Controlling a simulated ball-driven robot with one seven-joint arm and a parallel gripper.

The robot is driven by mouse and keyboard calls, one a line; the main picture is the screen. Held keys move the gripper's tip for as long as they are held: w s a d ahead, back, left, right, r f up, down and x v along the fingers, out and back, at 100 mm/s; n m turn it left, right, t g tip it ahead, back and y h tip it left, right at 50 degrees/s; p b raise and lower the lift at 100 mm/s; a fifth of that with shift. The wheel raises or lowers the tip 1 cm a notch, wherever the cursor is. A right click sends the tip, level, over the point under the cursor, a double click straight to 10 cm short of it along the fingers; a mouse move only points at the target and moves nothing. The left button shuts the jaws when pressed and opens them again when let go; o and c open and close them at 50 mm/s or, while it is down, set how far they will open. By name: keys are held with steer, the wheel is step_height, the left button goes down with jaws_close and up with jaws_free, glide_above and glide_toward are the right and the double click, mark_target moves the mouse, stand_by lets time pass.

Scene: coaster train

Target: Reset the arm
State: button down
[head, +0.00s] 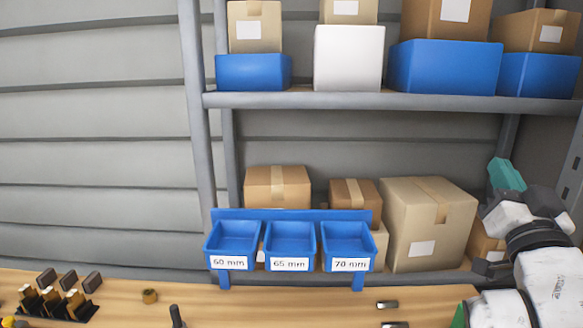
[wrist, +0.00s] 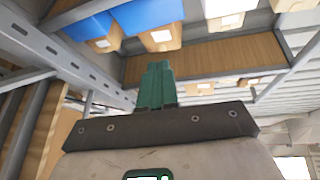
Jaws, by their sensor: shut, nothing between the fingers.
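My arm stands at the right of the head view, raised and bent, in front of the shelf's right end. My gripper (head: 506,174) has teal fingers that point up and left. In the wrist view the green fingers (wrist: 156,85) are together with nothing between them. They point toward the underside of the upper shelf and touch nothing that I can see.
A metal shelf (head: 400,101) holds cardboard boxes (head: 429,224) and blue bins (head: 446,68). A black holder (head: 60,306) with several parts sits at left.

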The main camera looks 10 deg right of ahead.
steer(key=s+a+f+n+g+y, duration=0.1)
steer(key=s+a+f+g+y, duration=0.15)
steer(key=f, duration=0.85)
steer(key=s+a+f+n+g+y, duration=0.15)
steer(key=a+f+g, duration=0.25)
steer(key=f, duration=0.7)
steer(key=s+a+f+n+g+y, duration=0.1)
steer(key=a+f+g+y, duration=0.25)
steer(key=f, duration=0.75)
steer(key=s+a+f+n+g+b, duration=0.1)
steer(key=s+f+g+b, duration=0.4)
steer(key=s+f, duration=0.6)
steer(key=s+a+f+n+g+y+b, duration=0.1)
steer(key=s+f+g+b, duration=0.3)
steer(key=s+f, duration=0.8)
step_height(320, 180, down, 4)
steer(key=shift+a+f+n+g+b, duration=0.25)
steer(key=shift+a+n+g+b, duration=0.2)
steer(key=shift+a, duration=0.45)
